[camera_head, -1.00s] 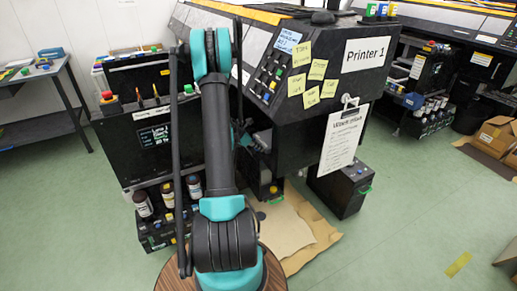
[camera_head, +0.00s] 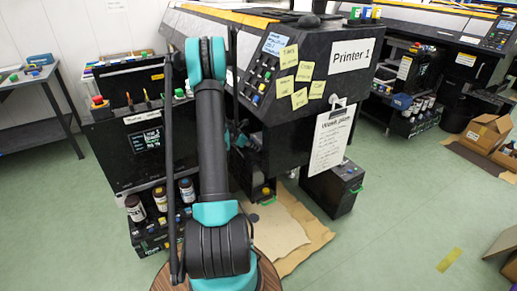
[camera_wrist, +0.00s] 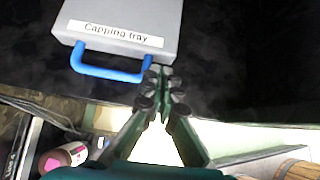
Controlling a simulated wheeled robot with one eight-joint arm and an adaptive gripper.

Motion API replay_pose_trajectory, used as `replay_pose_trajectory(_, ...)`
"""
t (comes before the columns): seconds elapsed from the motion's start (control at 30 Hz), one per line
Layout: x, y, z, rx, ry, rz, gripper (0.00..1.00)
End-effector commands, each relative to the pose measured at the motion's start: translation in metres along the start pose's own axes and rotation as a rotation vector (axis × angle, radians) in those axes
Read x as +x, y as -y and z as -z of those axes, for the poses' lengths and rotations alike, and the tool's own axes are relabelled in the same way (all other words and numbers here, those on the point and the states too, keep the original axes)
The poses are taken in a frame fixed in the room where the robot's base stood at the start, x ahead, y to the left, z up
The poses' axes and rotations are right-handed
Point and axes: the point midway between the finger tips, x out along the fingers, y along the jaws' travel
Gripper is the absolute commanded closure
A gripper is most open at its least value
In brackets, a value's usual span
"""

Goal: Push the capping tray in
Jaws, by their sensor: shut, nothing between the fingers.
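The capping tray (camera_wrist: 120,22) is a grey block with a white "Capping tray" label and a blue handle (camera_wrist: 108,68) on its front. It shows at the top of the wrist view against the dark printer body. My gripper (camera_wrist: 162,78) is shut and empty. Its fingertips are close beside the right end of the blue handle; I cannot tell whether they touch it. In the head view the tray is not visible, and my arm covers part of the printer (camera_head: 318,120) front where teal wrist parts show.
A bottle with a pink label (camera_wrist: 62,158) shows at lower left in the wrist view. In the head view several ink bottles (camera_head: 160,199) stand left of my arm. A black box (camera_head: 333,188) with a green handle stands right of the floor cardboard (camera_head: 300,222).

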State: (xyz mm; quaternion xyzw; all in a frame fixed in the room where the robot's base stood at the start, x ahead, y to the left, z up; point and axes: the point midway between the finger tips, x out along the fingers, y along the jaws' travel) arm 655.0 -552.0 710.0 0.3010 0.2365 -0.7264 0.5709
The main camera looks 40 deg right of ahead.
Motion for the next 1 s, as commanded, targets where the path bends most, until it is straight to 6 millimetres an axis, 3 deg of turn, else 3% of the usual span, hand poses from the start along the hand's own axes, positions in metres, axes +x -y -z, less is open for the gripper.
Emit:
replay_pose_trajectory(0.1, -0.018, -0.008, 0.011, -0.003, 0.0, -0.003, 1.0)
replay_pose_trajectory(0.3, -0.062, -0.006, 0.01, -0.002, -0.001, -0.002, 1.0)
replay_pose_trajectory(0.5, -0.095, -0.006, 0.01, -0.001, -0.001, -0.001, 1.0)
replay_pose_trajectory(1.0, -0.118, -0.004, 0.012, 0.021, -0.011, -0.011, 1.0)
